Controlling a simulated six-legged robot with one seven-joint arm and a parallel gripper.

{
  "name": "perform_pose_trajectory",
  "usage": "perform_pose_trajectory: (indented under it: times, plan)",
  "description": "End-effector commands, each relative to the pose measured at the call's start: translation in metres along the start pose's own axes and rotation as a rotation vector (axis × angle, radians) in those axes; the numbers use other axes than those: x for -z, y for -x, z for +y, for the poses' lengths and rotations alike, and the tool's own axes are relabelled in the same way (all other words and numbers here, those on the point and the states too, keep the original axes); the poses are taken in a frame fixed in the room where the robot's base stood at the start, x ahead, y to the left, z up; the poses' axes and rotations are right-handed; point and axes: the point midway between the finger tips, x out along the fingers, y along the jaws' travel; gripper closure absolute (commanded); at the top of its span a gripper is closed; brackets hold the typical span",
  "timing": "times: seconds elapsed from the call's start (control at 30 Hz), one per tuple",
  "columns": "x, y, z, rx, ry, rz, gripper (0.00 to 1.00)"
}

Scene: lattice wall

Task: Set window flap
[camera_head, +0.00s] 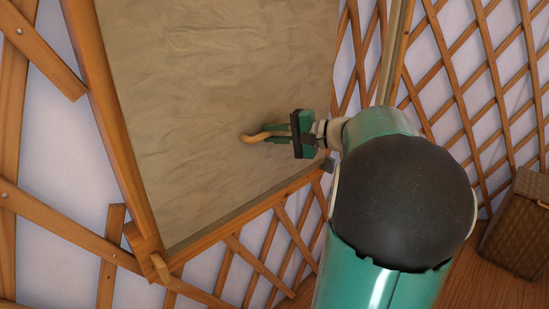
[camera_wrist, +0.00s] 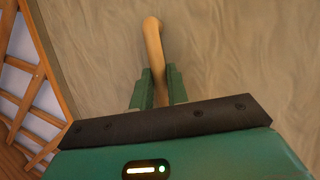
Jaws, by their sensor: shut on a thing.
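The window flap (camera_head: 200,80) is a large grey-beige fabric-like panel inside a wooden frame, and it fills most of the wrist view (camera_wrist: 230,50). A curved tan wooden handle (camera_head: 252,138) lies against the flap's lower right part. My gripper (camera_head: 272,134) is shut on the handle. In the wrist view the handle (camera_wrist: 152,45) runs up from between my two green fingers (camera_wrist: 158,88), with its bent end at the top. Where the handle joins the flap is hard to tell.
The wooden window frame (camera_head: 112,120) borders the flap at left and below. A small wooden peg (camera_head: 160,266) sits at its lower left corner. Wooden lattice (camera_head: 470,70) covers the wall around it. A woven brown box (camera_head: 520,225) stands on the wooden floor at right.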

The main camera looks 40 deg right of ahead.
Motion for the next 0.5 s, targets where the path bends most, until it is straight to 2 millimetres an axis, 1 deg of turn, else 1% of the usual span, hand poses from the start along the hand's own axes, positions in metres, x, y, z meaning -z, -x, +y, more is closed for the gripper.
perform_pose_trajectory:
  times: [0.03,0.2,0.5]
  plan:
    - [-0.002,0.001,-0.009,0.002,0.004,-0.003,1.00]
    - [-0.002,0.004,-0.021,0.002,0.003,-0.002,1.00]
    - [-0.002,0.004,-0.027,0.005,0.006,0.000,1.00]
